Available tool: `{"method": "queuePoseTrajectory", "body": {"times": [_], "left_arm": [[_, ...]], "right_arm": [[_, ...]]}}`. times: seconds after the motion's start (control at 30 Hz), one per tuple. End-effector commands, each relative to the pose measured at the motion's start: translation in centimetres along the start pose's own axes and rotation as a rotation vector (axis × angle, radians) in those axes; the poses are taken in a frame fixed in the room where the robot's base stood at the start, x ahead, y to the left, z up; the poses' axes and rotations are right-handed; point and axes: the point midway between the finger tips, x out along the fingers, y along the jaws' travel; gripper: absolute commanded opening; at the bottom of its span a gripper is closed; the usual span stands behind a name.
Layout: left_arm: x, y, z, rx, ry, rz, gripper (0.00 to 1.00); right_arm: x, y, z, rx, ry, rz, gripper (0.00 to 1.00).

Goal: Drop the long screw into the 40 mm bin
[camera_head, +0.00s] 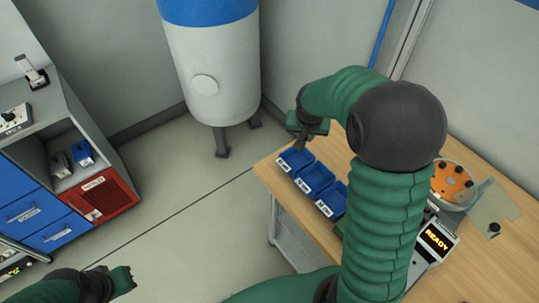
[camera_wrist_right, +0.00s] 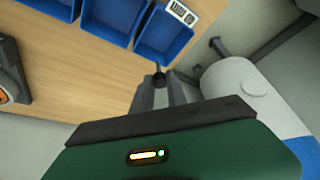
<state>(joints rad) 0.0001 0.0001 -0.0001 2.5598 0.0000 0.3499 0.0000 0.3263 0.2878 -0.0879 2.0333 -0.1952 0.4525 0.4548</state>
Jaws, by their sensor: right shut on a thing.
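Three blue bins stand in a row along the table's left edge: the far bin (camera_head: 296,160), the middle bin (camera_head: 315,179) and the near bin (camera_head: 332,201). Their white labels are too small to read, so I cannot tell which is the 40 mm bin. My right gripper (camera_head: 301,141) is over the far end of the row, by the far bin. In the right wrist view it is shut on a dark, round-ended piece, the screw (camera_wrist_right: 160,79), whose length is mostly hidden. The end bin (camera_wrist_right: 166,36) lies just beyond the fingertips. My left gripper (camera_head: 122,281) is low at the left, away from the table.
On the wooden table (camera_head: 480,268) stand a device with a READY display (camera_head: 437,239) and an orange round tray (camera_head: 452,183) with dark knobs. A white tank (camera_head: 213,75) stands behind the table. A grey cabinet with blue drawers (camera_head: 38,214) is at the left. Floor between is clear.

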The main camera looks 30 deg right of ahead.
Motion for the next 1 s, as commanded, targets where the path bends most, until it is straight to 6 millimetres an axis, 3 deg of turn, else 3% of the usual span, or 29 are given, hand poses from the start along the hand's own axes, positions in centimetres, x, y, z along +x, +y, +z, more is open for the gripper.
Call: {"method": "queuePoseTrajectory", "body": {"times": [0.43, 0.77, 0.8, 1.0], "left_arm": [[4.7, 0.0, 1.1, 0.0, 0.0, 0.0, 0.0], [5.0, 0.0, 1.2, 0.0, 0.0, 0.0, 0.0], [4.9, 0.0, 1.2, 0.0, 0.0, 0.0, 0.0], [4.9, 0.0, 1.2, 0.0, 0.0, 0.0, 0.0]], "right_arm": [[5.2, -0.3, 2.1, -0.002, 0.001, 0.002, 0.0], [5.4, -0.2, 2.3, -0.001, 0.001, 0.001, 0.0], [5.4, -0.2, 2.3, -0.001, 0.001, 0.001, 0.21], [5.5, -0.3, 2.2, -0.002, 0.0, 0.002, 0.44]]}}
